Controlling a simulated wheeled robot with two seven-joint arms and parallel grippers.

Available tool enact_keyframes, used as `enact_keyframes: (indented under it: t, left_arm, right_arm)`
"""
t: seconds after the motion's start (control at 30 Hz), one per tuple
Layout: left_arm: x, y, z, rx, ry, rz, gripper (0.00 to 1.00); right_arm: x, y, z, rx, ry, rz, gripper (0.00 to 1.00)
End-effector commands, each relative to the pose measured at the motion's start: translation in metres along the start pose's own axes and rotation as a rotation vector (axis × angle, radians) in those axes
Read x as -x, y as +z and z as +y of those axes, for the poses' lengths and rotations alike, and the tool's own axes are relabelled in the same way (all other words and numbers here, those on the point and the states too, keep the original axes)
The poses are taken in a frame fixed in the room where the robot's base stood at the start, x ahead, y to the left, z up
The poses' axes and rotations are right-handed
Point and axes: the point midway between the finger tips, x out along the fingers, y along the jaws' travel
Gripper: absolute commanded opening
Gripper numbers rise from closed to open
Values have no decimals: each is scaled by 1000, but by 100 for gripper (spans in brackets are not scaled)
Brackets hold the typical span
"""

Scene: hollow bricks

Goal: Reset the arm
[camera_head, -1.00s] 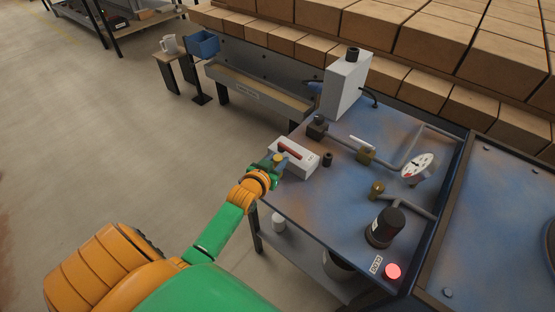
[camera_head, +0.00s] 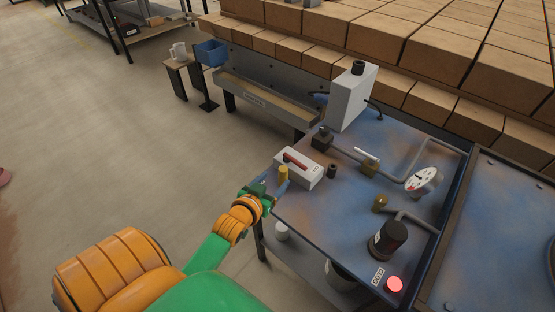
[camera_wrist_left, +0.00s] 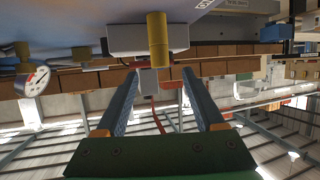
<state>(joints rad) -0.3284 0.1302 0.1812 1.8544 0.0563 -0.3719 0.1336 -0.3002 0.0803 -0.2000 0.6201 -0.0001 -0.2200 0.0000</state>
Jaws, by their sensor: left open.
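My left gripper (camera_head: 270,187) is in the head view at the near left edge of the blue worktable (camera_head: 335,212). Its two fingers are apart. In the left wrist view the open gripper (camera_wrist_left: 159,82) shows nothing held between its fingers. A white box (camera_head: 306,172) with a red handle (camera_head: 295,160) lies just beyond the gripper on the table. A yellow cylinder (camera_head: 284,174) shows at the box's near end, close to the fingertips. In the left wrist view the yellow cylinder (camera_wrist_left: 157,40) appears ahead of the gap between the fingers. My right gripper is not seen.
The table holds a tall grey box (camera_head: 350,97), pipes, a gauge (camera_head: 422,180), a black cylinder (camera_head: 386,241) and a lit red button (camera_head: 394,284). Stacked bricks (camera_head: 430,45) stand behind. A blue bin (camera_head: 212,53) stands back left. Open floor (camera_head: 110,150) lies left.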

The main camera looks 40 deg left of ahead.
Motion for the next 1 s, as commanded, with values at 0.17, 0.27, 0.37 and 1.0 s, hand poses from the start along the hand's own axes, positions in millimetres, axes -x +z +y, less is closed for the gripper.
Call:
enact_keyframes:
  t: [0.17, 0.27, 0.37, 1.0]
  left_arm:
    - [0, 0, 0, 0, 0, 0, 70]
    - [0, 0, 0, 0, 0, 0, 70]
    - [0, 0, 0, 0, 0, 0, 70]
    - [142, 99, 76, -253, 195, -751, 70]
  right_arm:
    - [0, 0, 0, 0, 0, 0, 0]
    - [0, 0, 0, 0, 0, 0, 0]
    - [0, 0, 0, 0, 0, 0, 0]
    - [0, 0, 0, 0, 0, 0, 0]
